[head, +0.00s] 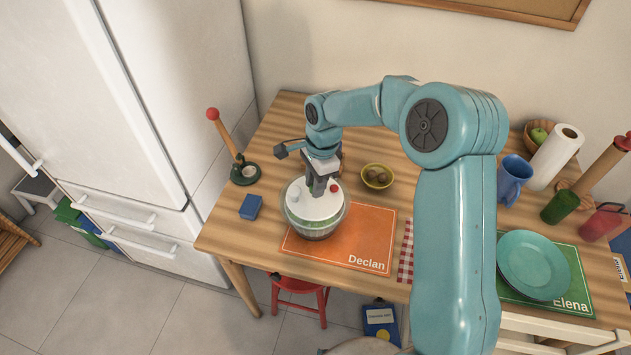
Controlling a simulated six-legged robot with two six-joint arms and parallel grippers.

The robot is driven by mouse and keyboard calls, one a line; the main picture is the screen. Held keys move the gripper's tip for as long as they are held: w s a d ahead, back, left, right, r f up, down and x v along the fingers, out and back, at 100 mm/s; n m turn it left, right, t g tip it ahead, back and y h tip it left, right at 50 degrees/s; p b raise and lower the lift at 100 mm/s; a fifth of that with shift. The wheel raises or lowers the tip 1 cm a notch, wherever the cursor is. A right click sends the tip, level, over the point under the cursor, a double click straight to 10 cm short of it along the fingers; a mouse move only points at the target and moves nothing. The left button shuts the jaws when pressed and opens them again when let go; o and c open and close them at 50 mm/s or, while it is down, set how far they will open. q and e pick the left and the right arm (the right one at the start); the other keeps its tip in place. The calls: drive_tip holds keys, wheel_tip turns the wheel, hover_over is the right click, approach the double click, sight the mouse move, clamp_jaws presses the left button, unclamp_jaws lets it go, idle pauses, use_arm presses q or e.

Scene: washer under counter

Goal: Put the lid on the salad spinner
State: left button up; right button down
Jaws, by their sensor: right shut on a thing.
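The salad spinner bowl (316,232) is see-through with green inside and stands on the left part of the orange mat marked Declan. The white round lid (308,207), with a small red knob on its right, is over the bowl's mouth. From this angle I cannot tell whether it rests on the rim or hovers just above it. My right gripper (318,192) points down and is shut on the lid near its middle; the fingertips hide the part they hold. My left gripper is not in view.
A blue block (250,207) and a red-topped wooden stand (243,172) are left of the spinner. A yellow bowl (377,176) is to the right. The orange mat (364,226) has free room. Teal plates (533,265), a blue mug (513,180) and a paper roll (556,158) are farther right.

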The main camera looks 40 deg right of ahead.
drive_tip(key=shift+f, duration=0.15)
idle(0.3)
unclamp_jaws()
idle(0.4)
drive_tip(key=shift+r+p, duration=1.65)
drive_tip(key=shift+r, duration=0.9)
drive_tip(key=shift+s, duration=0.1)
